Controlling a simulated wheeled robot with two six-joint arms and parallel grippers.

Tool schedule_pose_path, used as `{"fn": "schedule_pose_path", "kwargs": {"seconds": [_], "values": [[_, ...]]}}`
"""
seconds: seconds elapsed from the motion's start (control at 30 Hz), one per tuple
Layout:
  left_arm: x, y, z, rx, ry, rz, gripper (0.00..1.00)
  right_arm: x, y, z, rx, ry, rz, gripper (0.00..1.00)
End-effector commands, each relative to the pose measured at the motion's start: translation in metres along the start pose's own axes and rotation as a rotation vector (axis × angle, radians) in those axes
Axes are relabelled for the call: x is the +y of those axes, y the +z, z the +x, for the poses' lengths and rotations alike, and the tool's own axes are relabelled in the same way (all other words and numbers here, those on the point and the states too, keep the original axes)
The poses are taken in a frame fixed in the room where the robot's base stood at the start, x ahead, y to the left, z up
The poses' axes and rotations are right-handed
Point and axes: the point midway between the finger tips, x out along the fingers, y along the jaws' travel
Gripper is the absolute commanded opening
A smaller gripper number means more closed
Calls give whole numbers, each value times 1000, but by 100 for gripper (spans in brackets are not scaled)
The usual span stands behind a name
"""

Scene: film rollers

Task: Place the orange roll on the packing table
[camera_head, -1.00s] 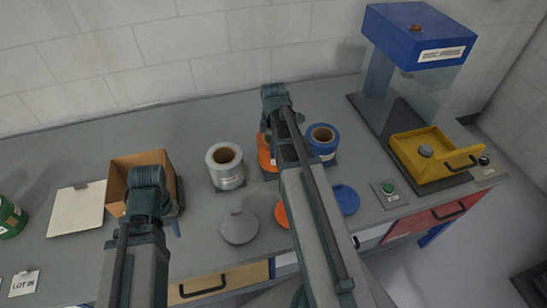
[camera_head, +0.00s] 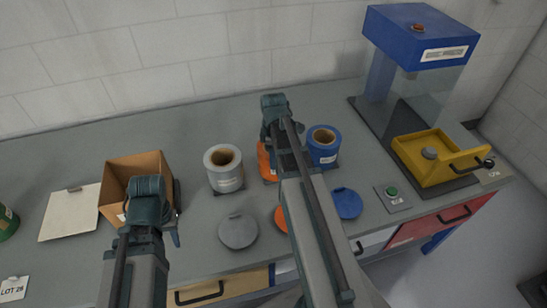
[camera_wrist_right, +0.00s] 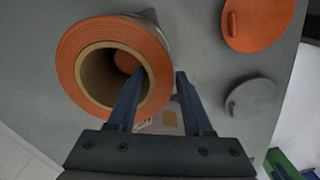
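The orange roll (camera_head: 263,160) stands on the grey table, mostly hidden behind my right arm in the head view. In the right wrist view, the orange roll (camera_wrist_right: 71,66) shows its round end and hollow core. My right gripper (camera_wrist_right: 162,75) is open at it, one finger over the core opening and the other outside the roll's wall. I cannot tell whether the fingers touch the wall. My left gripper (camera_head: 172,238) is in front of the cardboard box; its fingers are too small to read. I cannot tell which surface is the packing table.
A silver roll (camera_head: 226,180) stands to the left and a blue roll (camera_head: 322,158) to the right. Grey (camera_head: 238,232), orange (camera_head: 282,217) and blue (camera_head: 346,203) discs lie in front. The cardboard box (camera_head: 150,165) and a press (camera_head: 415,40) stand further out.

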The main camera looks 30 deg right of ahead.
Motion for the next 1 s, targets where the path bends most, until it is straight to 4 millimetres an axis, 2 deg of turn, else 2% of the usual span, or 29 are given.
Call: {"fn": "schedule_pose_path", "kwargs": {"seconds": [0.37, 0.53, 0.77, 1.0], "values": [[0, 0, -1, 0, 0, 0, 37, 0, 0, -1, 0, 0, 0, 57], [-1, 1, -10, 0, 0, 0, 37, 0, 0, -10, 0, 0, 0, 57], [-3, 2, -35, 0, 0, 0, 37, 0, 0, -36, 0, 0, 0, 57], [-7, 4, -72, 0, 0, 1, 37, 0, 0, -73, 0, 0, 0, 57]]}}
